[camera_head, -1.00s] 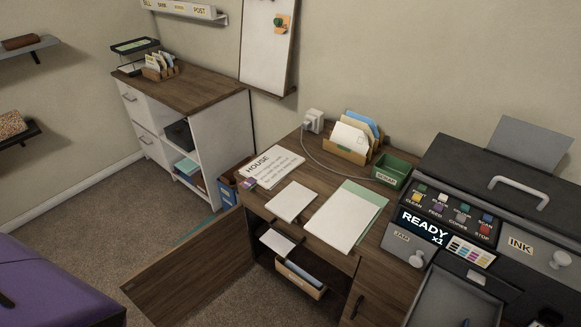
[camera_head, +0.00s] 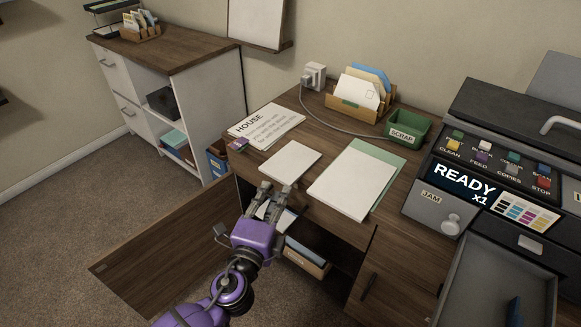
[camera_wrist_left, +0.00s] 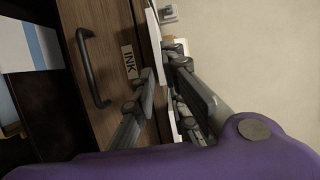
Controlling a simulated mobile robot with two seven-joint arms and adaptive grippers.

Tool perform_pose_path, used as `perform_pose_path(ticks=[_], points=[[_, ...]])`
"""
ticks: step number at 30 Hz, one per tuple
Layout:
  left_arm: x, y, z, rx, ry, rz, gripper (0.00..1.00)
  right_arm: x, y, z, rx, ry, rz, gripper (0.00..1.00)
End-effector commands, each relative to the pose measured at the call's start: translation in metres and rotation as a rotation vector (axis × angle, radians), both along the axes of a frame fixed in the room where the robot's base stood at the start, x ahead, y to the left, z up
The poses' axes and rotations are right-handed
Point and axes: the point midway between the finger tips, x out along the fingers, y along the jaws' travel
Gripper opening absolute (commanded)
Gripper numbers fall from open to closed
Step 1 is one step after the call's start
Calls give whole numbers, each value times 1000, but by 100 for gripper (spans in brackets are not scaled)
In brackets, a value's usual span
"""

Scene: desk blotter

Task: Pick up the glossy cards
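A small white stack of cards (camera_head: 291,161) lies flat on the desk at its front edge; I take it for the glossy cards, though its finish is hard to tell. My left gripper (camera_head: 276,189) is at the near edge of this stack, its fingers apart. In the left wrist view the open fingers (camera_wrist_left: 165,68) stand on either side of a thin white edge (camera_wrist_left: 171,102), which looks like the stack's. Whether either finger touches it I cannot tell. My right gripper is not in view.
A larger white stack (camera_head: 350,185) lies on a green sheet to the right. A HOUSE sheet (camera_head: 268,124) lies behind left. A green SCRAP bin (camera_head: 408,128), a file holder (camera_head: 352,108) and the printer (camera_head: 465,185) stand further right. A cubby with papers is below the desktop.

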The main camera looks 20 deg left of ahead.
Motion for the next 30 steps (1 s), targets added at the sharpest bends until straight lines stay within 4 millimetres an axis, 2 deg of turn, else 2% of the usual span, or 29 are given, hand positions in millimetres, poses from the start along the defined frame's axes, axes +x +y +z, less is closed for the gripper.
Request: perform_pose_path(ticks=[16,25,26,28,30], points=[[69,7,0,4,-3,0,12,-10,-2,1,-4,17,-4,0],[75,7,0,2,-1,1,12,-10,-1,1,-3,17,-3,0],[75,7,0,2,-1,1,11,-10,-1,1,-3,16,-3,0],[75,7,0,2,-1,1,2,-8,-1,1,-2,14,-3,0],[75,7,0,2,-1,1,0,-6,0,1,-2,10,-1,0]])
